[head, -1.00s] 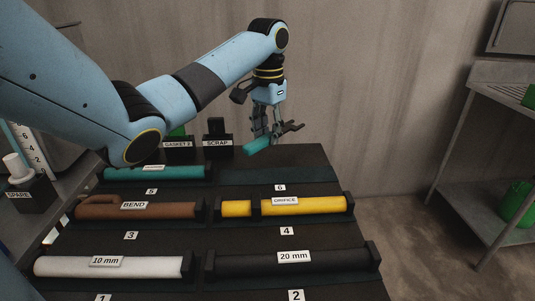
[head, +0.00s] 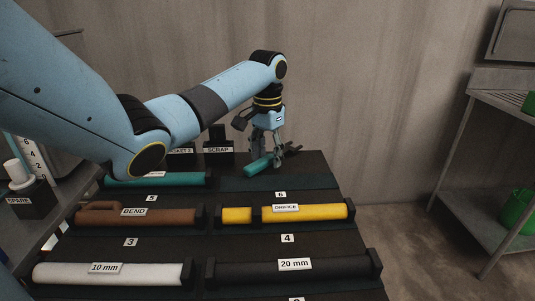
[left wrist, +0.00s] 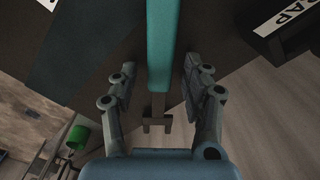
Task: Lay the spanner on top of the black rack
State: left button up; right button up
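The spanner (head: 259,164) has a teal handle and a dark forked jaw, and lies at the far end of the black rack (head: 180,225), behind the label 6. My left gripper (head: 266,162) is directly over it. In the left wrist view the teal handle (left wrist: 161,45) runs between the two fingers (left wrist: 161,75), with a gap showing on each side, so the fingers look open around it. The forked end points toward my wrist. Whether the handle touches the rack fully is hard to tell. My right gripper is not in view.
Labelled cylinders lie in the rack: teal (head: 155,180), brown (head: 150,215), yellow (head: 305,213), white (head: 110,272) and black (head: 295,270). The dark strip behind label 6 (head: 300,182) is otherwise bare. A black SCRAP box (head: 219,146) stands behind; a grey shelf (head: 490,110) is at right.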

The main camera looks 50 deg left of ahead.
aim_at(268, 157)
pick_arm(q)
jog(key=shift+r, duration=0.15)
jog(key=shift+r, duration=0.35)
notch_tip(268, 157, up, 11)
jog(key=p, duration=0.2)
jog(key=shift+r, duration=0.15)
